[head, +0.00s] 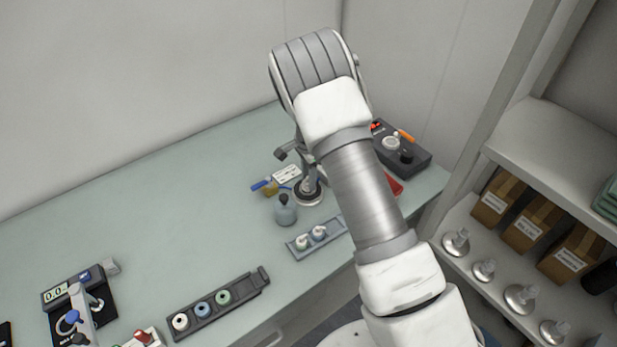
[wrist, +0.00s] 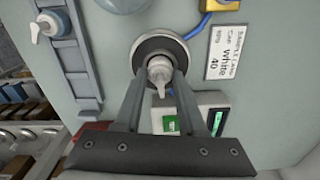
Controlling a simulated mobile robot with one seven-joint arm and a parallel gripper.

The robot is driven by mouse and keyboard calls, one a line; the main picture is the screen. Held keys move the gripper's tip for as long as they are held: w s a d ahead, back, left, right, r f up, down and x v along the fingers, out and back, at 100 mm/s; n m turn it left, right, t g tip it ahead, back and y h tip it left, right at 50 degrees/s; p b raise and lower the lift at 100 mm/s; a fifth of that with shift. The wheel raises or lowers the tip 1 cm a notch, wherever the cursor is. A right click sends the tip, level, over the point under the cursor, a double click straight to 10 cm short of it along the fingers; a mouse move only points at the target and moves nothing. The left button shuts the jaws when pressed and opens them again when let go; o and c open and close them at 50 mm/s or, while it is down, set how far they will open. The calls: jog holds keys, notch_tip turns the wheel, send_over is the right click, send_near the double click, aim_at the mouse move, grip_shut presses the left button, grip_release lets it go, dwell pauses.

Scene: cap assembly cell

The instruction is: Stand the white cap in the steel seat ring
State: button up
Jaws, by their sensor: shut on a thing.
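My gripper (wrist: 160,74) is shut on the white cap (wrist: 160,68), which sits between the two fingertips with its narrow spout towards the camera. The steel seat ring (wrist: 142,44) is a round ring with a dark inside, directly behind the cap in the wrist view. The cap overlaps the ring's opening. Whether it touches the ring or hangs above it, I cannot tell. In the head view the seat ring (head: 309,198) stands on the table under my gripper, which is partly hidden by my arm.
A sample card (wrist: 222,52) reading "white 40" lies right of the ring. A box with a green screen (wrist: 192,112) is close by. The table's middle left is clear.

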jog(key=shift+f, duration=0.1)
jog(key=o, duration=0.9)
jog(key=shift+r+p, duration=1.85)
jog(key=shift+r, duration=1.7)
